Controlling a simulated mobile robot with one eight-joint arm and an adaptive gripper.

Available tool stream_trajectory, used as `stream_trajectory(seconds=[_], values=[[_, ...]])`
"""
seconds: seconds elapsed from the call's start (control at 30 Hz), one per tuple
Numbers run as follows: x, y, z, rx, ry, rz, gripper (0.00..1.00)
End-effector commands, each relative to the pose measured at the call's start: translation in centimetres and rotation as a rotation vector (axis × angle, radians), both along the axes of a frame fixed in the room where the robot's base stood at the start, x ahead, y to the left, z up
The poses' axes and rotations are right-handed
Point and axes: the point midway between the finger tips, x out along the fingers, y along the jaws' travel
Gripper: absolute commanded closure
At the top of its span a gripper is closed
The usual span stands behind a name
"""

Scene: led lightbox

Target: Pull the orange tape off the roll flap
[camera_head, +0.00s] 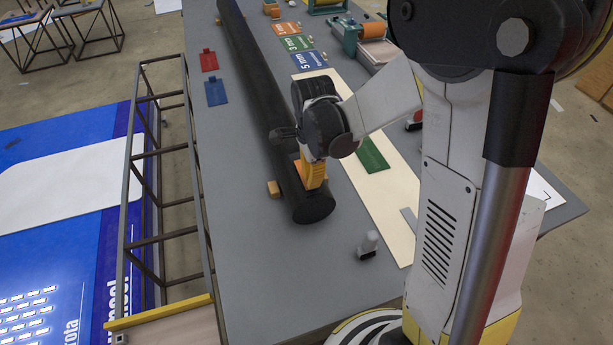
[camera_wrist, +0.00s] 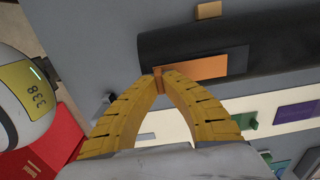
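A long black roll (camera_head: 262,98) lies along the grey table, its near end close to my gripper (camera_head: 313,183). In the wrist view the roll (camera_wrist: 285,35) runs across the upper right. A flat orange tape strip (camera_wrist: 210,67) lies on its dark surface, near the roll's end. My gripper's yellow fingers (camera_wrist: 160,76) come together at the left end of the strip. A small orange tab stands between the fingertips, and they look closed on it. In the head view the orange tape (camera_head: 300,170) shows only partly beside the fingers.
A small wooden block (camera_head: 273,188) sits against the roll's left side. A cream board (camera_head: 398,215) with a green card (camera_head: 371,155) lies to the right. A small white-and-black object (camera_head: 368,245) stands near the roll's end. The table left of the roll is mostly clear.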

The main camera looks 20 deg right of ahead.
Motion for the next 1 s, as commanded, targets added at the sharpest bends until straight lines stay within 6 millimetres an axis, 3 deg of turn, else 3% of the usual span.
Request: stream_trajectory(seconds=[0.33,1.0], values=[[0.1,0.0,1.0,0.000,0.000,0.000,1.00],[1.5,0.0,6.0,0.000,0.000,0.000,1.00]])
